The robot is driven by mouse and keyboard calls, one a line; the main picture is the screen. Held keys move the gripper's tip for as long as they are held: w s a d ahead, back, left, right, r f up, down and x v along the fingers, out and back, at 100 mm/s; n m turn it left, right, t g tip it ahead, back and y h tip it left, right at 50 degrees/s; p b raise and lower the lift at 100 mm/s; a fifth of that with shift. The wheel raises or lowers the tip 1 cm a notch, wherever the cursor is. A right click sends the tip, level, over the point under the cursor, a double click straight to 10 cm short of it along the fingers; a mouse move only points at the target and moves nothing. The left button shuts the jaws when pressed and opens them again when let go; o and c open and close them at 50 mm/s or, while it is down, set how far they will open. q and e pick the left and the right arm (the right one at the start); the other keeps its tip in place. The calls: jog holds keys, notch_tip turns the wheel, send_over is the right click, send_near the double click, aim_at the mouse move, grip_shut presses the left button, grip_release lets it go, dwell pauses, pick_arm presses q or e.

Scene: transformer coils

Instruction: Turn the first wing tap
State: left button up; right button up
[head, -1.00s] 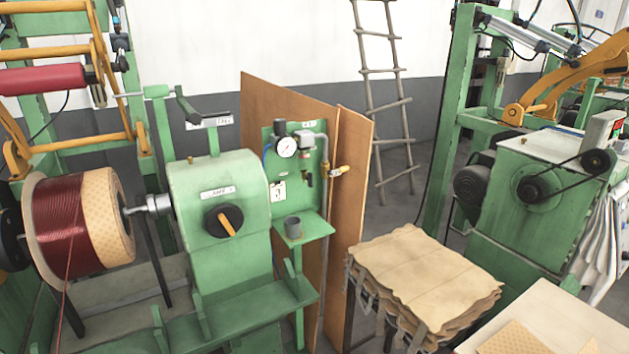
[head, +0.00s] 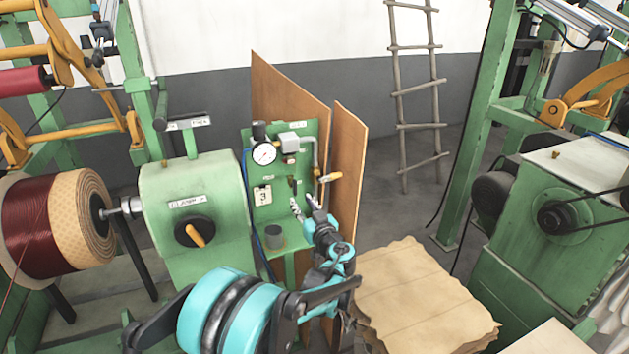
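My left gripper (head: 304,204) is in front of the panel's lower right part, below both in the picture. Its two fingertips are apart with nothing between them. No contact with the tap shows. I cannot tell which part is the first wing tap. My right gripper is not in view.
The panel carries a pressure gauge (head: 263,154) and a grey cup (head: 274,236) on its shelf. A brown board (head: 346,190) stands right of the tap. The green machine (head: 190,180) with its orange-handled knob is left. A stack of brown sheets (head: 425,295) lies lower right.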

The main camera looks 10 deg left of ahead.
aim_at(296, 188)
pick_arm(q)
jog(key=x, duration=0.2)
jog(key=b+x, duration=0.1)
jog(key=x, duration=0.1)
jog(key=d+x, duration=0.1)
jog(key=x, duration=0.2)
jog(key=shift+w+a+r+b, duration=0.1)
jog(key=shift+w+b, duration=0.2)
jog(key=shift+w, duration=0.1)
jog(key=shift+w+a+r, duration=0.1)
jog(key=shift+w+a, duration=0.2)
grip_shut()
